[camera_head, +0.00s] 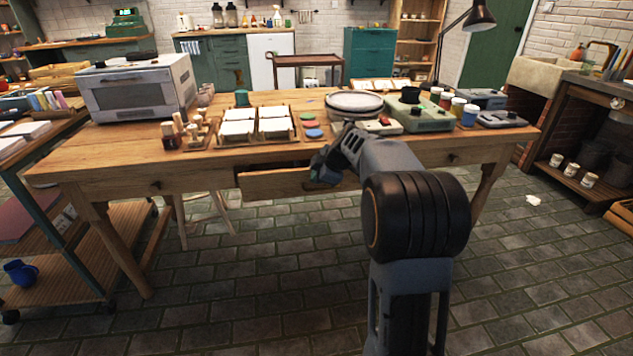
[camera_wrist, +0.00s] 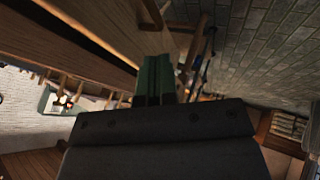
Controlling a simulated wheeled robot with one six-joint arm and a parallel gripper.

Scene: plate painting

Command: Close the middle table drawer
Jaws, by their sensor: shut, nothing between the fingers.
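The middle drawer (camera_head: 275,184) of the wooden table (camera_head: 110,166) stands partly pulled out; a dark gap shows above its front. Its right part is hidden behind my arm. My gripper (camera_head: 322,170) is at the right part of the drawer front, below the tabletop edge. In the wrist view, my gripper's green fingers (camera_wrist: 156,78) are together with nothing between them, close to a wooden board face. I cannot tell whether the fingertips touch the drawer.
The tabletop holds a white oven (camera_head: 138,90), trays of white tiles (camera_head: 257,122), a round turntable (camera_head: 354,101) and several paint jars (camera_head: 457,106). A side cart (camera_head: 75,260) stands at left. The tiled floor (camera_head: 240,290) in front is clear.

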